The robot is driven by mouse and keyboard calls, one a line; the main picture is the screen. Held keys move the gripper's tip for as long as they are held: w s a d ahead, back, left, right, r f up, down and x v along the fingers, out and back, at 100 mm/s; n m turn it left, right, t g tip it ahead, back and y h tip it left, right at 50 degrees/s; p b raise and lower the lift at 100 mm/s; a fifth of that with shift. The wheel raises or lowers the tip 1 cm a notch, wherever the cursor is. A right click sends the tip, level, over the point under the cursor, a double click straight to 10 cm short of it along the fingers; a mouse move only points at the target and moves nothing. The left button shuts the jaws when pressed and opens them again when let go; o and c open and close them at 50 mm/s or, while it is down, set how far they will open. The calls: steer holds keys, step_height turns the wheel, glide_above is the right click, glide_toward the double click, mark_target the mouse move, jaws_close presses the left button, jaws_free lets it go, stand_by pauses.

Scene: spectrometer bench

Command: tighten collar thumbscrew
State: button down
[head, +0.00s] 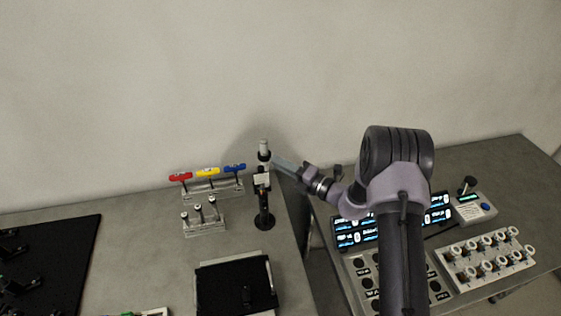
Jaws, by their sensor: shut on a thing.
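A slim upright post on a round black base (265,222) stands near the right end of the left bench. It carries a black collar (264,156) just under its light grey top, and a pale block lower down. My gripper (277,162) comes in from the right at collar height, and its fingertips meet the collar's right side. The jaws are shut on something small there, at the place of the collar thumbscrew. The thumbscrew itself is hidden by the fingers or too small to make out. The post looks upright.
Red, yellow and blue handled tools (207,171) sit in a clear rack left of the post, with a small holder (203,217) in front. A black tray (236,287) lies nearer. A gap separates the benches; the right bench holds lit panels and a white rack (489,262).

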steer(key=shift+m, duration=0.3)
steer(key=c, duration=1.4)
jaws_free()
steer(key=shift+s+d, duration=0.1)
steer(key=v, duration=1.7)
steer(key=shift+d+r+p, duration=0.1)
steer(key=shift+p, duration=0.2)
